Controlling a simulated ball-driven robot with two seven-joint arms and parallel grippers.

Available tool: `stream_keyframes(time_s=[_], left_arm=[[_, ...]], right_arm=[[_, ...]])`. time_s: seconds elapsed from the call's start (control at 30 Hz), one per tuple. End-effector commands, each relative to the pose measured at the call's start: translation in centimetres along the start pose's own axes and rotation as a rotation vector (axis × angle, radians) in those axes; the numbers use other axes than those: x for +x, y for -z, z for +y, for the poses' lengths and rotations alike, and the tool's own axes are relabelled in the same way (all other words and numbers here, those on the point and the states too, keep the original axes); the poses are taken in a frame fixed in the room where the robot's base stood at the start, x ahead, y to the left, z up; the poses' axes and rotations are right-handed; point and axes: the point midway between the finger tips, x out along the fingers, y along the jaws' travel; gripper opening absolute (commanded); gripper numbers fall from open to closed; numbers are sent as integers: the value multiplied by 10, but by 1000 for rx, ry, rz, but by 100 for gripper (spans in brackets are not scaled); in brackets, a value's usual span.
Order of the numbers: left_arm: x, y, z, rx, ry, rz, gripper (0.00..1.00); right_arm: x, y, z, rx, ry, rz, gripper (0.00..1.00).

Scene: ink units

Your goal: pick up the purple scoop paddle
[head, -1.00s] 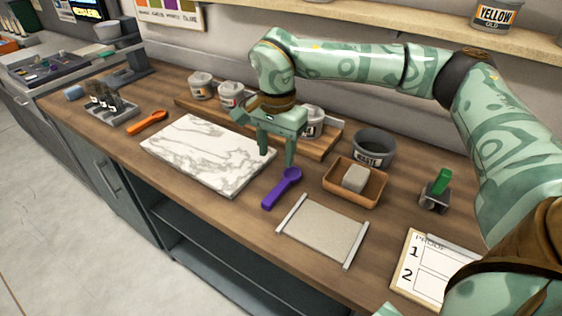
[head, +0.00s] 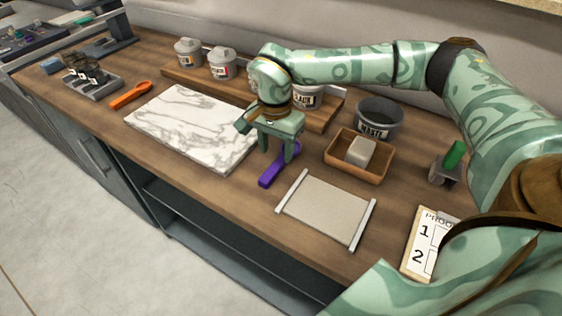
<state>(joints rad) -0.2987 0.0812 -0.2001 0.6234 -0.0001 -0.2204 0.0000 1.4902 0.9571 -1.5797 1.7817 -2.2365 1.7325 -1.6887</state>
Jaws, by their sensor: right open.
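The purple scoop paddle (head: 270,178) lies on the wooden counter, between the white marble slab (head: 188,125) and the beige mat with pale end bars (head: 327,211). Its handle points toward the front edge, and its scoop end is partly hidden behind my right gripper. My right gripper (head: 277,153) points down over the scoop end with its fingers apart and nothing seen held. I cannot tell whether the fingers touch the scoop. My left gripper is not in view.
An orange scoop paddle (head: 130,96) lies left of the slab. Lidded tubs stand on a wooden riser (head: 200,86) behind. A brown tray (head: 345,164) with a grey block, a waste tub (head: 380,116) and a green-handled tool (head: 452,156) are to the right.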

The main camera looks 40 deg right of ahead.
Motion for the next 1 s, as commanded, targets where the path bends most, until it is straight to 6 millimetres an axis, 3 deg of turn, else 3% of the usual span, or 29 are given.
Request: stream_keyframes(time_s=[0.23,0.47,0.67,1.0], left_arm=[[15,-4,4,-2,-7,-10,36],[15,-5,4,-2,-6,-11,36],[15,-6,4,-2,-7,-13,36],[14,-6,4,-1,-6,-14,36]], right_arm=[[43,0,1,0,-4,-1,48],[45,0,1,0,-1,0,48],[45,0,1,0,-1,0,0],[42,0,1,0,0,0,0]])
